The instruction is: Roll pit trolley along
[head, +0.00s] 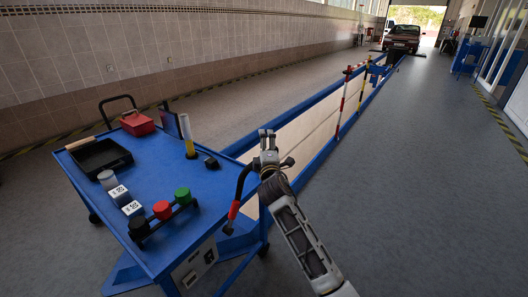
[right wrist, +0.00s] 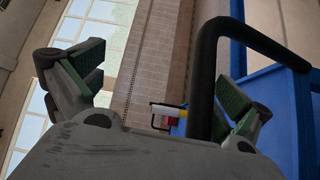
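The blue trolley (head: 165,190) stands at the left in the head view, beside the long blue-edged pit. A black bent handle (head: 243,183) with a red lower part rises at its right end. My right gripper (head: 267,136) is just right of this handle, with its fingers pointing away from me. In the right wrist view its two fingers (right wrist: 160,100) are spread wide. The black handle (right wrist: 205,75) shows between them, nearer the right finger; I cannot tell whether they touch. My left gripper is not in view.
The trolley top carries a black tray (head: 98,158), a red box (head: 137,123), a yellow-and-clear cylinder (head: 188,136) and several coloured knobs. Striped posts (head: 344,100) stand along the pit (head: 310,135). A red car (head: 402,38) is far back.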

